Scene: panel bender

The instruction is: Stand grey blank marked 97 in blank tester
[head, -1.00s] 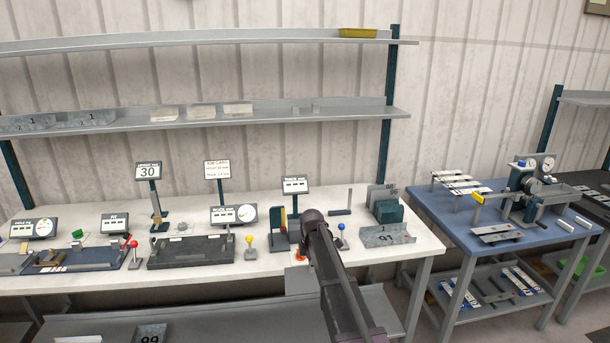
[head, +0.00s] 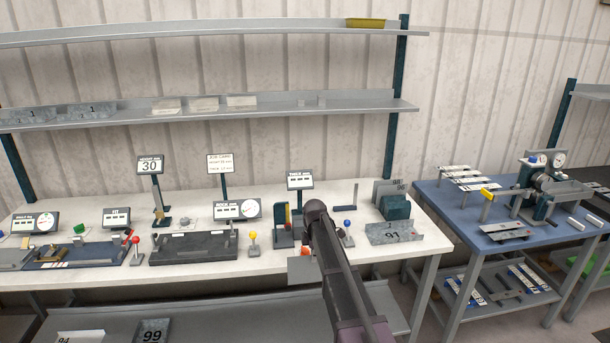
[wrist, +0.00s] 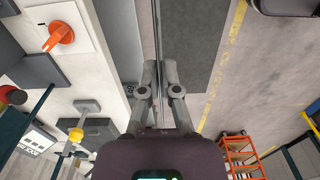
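In the wrist view my gripper (wrist: 159,72) is closed around a thin grey sheet (wrist: 155,30), seen edge-on. Its number is not visible, so I cannot tell from here that it is 97. The sheet stretches forward from the fingertips, over the edge of the bench. In the head view my arm covers the front middle of the bench and the fingers do not show. A grey stand with a yellow strip (head: 283,226), under a thickness display (head: 300,180), looks like the blank tester, though I cannot confirm it. An orange knob (wrist: 60,36) is at the wrist view's upper left.
A grey blank marked 91 (head: 394,232) lies at the bench's right end, before a rack (head: 396,208) with upright plates. Blanks 94 (head: 80,337) and 99 (head: 152,330) lie on the lower shelf. Knobbed levers (head: 253,240) line the front. A blue table (head: 450,205) stands right.

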